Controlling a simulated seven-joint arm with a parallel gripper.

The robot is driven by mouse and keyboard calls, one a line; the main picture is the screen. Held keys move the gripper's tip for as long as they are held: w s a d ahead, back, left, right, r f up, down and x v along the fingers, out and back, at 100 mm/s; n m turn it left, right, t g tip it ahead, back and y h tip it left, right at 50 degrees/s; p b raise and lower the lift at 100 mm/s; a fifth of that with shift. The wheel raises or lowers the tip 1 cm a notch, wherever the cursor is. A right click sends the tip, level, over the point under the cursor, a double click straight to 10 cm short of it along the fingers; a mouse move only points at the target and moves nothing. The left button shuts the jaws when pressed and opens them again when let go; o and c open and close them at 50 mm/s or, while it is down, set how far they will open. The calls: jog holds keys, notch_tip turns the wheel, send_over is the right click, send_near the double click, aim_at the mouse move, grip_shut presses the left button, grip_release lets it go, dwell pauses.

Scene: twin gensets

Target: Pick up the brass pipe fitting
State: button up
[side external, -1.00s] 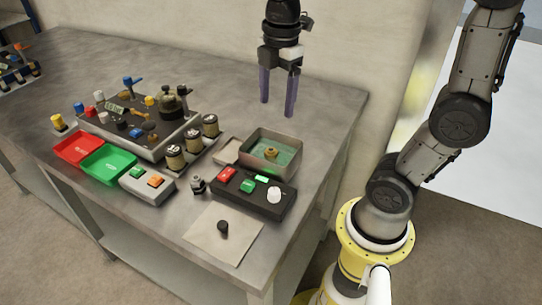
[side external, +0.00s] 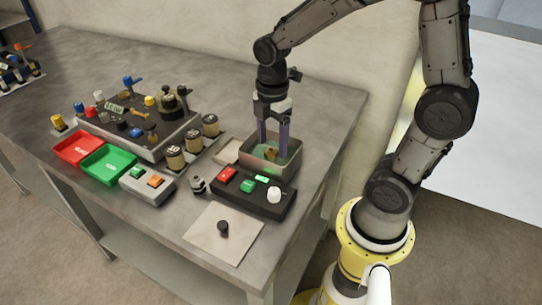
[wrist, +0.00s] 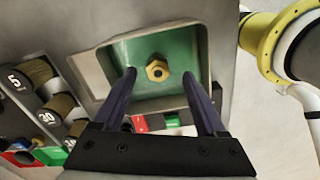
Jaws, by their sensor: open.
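The brass pipe fitting (side external: 270,153) lies in a metal bin with a green inside (side external: 293,168).
A black box with red and green buttons and a white knob (side external: 255,195) stands just in front of the bin. Several brass-coloured cylinders (side external: 192,142) stand to its left. A red tray (side external: 78,149) and a green tray (side external: 108,162) are farther left. The table behind is clear.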

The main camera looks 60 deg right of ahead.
aim_at(271, 149)
jog(key=shift+w+f, duration=0.15)
jog(key=shift+f, duration=1.55)
grip_shut()
